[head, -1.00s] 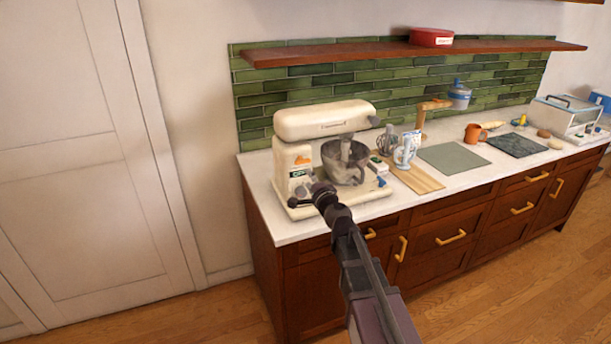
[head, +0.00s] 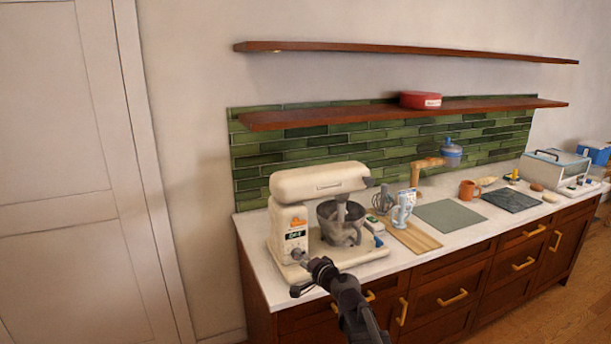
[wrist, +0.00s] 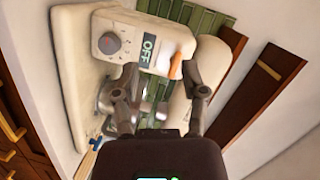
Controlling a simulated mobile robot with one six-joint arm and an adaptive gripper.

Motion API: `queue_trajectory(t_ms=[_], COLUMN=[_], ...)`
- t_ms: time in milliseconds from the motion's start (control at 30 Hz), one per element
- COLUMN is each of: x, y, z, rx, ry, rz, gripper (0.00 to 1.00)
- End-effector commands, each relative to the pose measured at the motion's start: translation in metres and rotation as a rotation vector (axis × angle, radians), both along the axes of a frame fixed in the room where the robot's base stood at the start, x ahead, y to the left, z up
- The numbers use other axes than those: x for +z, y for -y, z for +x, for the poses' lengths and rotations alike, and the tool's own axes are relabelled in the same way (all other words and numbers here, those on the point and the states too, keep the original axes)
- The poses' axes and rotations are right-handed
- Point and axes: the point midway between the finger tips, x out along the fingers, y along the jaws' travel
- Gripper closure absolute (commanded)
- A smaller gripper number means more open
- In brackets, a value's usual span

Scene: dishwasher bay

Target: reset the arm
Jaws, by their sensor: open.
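My gripper (head: 306,280) is in the head view, in front of the cream stand mixer (head: 318,182) at the near left end of the counter. Its fingers are spread and empty in the wrist view (wrist: 166,92). The wrist view looks at the mixer's side panel, with a grey dial (wrist: 110,43) and a display reading OFF (wrist: 148,50). The mixer's metal bowl (head: 340,222) is under its head. I cannot tell the exact gap between fingers and mixer, but no contact shows.
The counter also holds a wooden board (head: 414,238), a blue-and-white mug (head: 402,210), a grey-green mat (head: 450,215), a dark slab (head: 511,199) and an orange mug (head: 469,189). A shelf (head: 350,115) with a red tin (head: 420,100) hangs above. Floor shows at lower right.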

Motion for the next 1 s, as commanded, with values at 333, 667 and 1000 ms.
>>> queue_trajectory(t_ms=[333, 667, 1000], x=[-0.07, -0.134, -0.158], y=[0.021, 0.087, 0.165], z=[-0.07, -0.148, -0.219], rx=[0.278, 0.467, 0.548], ry=[-0.147, -0.439, -0.777], rz=[-0.45, -0.852, -1.133], gripper=[0.44, 0.44, 0.44])
